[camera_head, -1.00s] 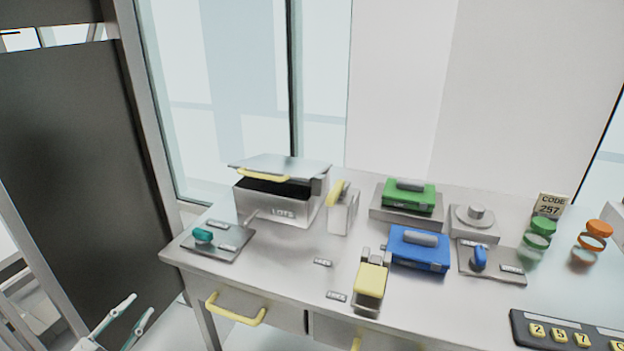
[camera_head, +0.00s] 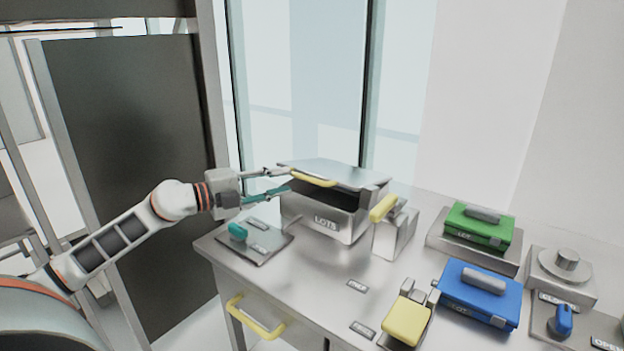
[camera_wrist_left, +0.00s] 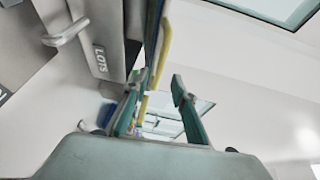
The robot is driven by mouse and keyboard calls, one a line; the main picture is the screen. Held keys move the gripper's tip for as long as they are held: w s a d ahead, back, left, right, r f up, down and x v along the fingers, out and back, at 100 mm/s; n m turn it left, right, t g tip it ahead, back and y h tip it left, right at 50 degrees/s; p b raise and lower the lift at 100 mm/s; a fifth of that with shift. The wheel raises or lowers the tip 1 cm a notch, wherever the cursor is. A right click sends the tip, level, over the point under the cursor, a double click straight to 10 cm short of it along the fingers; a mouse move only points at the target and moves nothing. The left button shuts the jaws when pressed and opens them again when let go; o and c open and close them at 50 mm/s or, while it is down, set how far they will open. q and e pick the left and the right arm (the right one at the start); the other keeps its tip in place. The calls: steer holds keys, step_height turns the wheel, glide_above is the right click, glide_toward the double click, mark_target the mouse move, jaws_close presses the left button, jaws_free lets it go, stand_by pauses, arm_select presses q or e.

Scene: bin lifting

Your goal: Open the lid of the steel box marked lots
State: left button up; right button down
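The steel box marked LOTS (camera_head: 318,222) stands at the back left of the bench. Its lid (camera_head: 345,174) is ajar, tilted up at the front over a dark gap. A yellow handle (camera_head: 312,180) runs along the lid's front edge. My left gripper (camera_head: 290,180) is at the handle's left end with its fingers apart. In the left wrist view the yellow handle (camera_wrist_left: 158,62) shows between the spread fingertips (camera_wrist_left: 161,77), nearer one finger; contact is unclear. The box wall with its label (camera_wrist_left: 100,62) is at the left there. My right gripper is out of view.
Green (camera_head: 480,227) and blue (camera_head: 478,296) cases are farther right. A dark panel (camera_head: 125,130) stands behind my arm.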

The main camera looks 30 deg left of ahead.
mark_target(301, 178)
arm_select(q)
steer(key=shift+x, duration=3.45)
steer(key=shift+f, duration=0.1)
steer(key=shift+s, duration=0.1)
jaws_close()
